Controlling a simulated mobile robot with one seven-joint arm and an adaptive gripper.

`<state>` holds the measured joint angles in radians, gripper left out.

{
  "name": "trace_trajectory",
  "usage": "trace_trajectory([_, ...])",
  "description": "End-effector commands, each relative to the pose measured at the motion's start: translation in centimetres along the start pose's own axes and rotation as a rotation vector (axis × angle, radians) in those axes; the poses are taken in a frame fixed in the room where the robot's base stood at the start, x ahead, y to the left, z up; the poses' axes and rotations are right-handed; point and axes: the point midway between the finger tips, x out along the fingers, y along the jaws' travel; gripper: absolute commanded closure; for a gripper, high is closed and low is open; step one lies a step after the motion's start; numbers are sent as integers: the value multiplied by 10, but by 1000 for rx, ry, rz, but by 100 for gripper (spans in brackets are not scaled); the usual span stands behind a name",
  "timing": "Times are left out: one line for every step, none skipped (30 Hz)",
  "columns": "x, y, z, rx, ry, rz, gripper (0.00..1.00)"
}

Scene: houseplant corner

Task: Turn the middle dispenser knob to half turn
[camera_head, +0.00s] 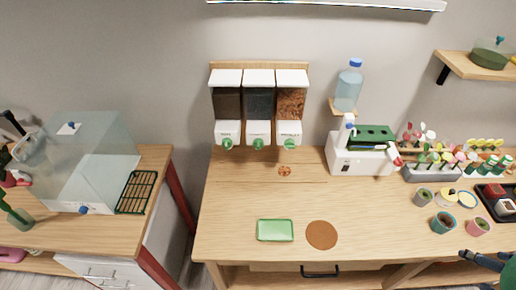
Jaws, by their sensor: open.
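The middle dispenser (259,100) hangs on the wall between two others, with a white lid, dark contents and a white lower housing. Its green knob (258,143) is on the front of that housing; it is too small to read its turn angle. The left knob (227,143) and right knob (290,143) are alike. My gripper (467,254) shows at the lower right, black, open and empty, far from the knobs. Nothing hides the middle knob.
Below the dispensers, the wooden table (250,190) is mostly clear, with a green tray (275,230) and a brown disc (321,235) near the front. A white machine (360,158), water bottle (349,87) and small pots (443,222) stand to the right.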

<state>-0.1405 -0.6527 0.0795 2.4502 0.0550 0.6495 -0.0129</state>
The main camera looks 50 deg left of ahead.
Motion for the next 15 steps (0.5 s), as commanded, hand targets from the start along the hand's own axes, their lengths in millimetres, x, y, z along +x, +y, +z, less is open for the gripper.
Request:
trace_trajectory([14,-14,-10,-21,15,-24,51])
trace_trajectory([21,-23,-17,-31,30,-38,51])
trace_trajectory([30,-35,-26,-43,51,-58,51])
trace_trajectory([38,-44,-32,-52,66,-71,51])
trace_trajectory([44,-54,-39,-61,82,-85,51])
trace_trajectory([54,-67,-46,-72,101,-103,51])
trace_trajectory([60,-77,-52,-80,117,-117,51])
trace_trajectory([66,-87,-57,-88,132,-130,51])
trace_trajectory([75,-100,-63,-99,152,-147,51])
trace_trajectory([81,-111,-68,-105,166,-160,51])
trace_trajectory([88,-121,-72,-112,181,-173,51])
trace_trajectory([96,-136,-76,-122,200,-189,51])
trace_trajectory([101,-146,-80,-128,215,-201,51])
trace_trajectory([107,-157,-82,-134,229,-213,51])
trace_trajectory([115,-172,-86,-142,248,-229,51])
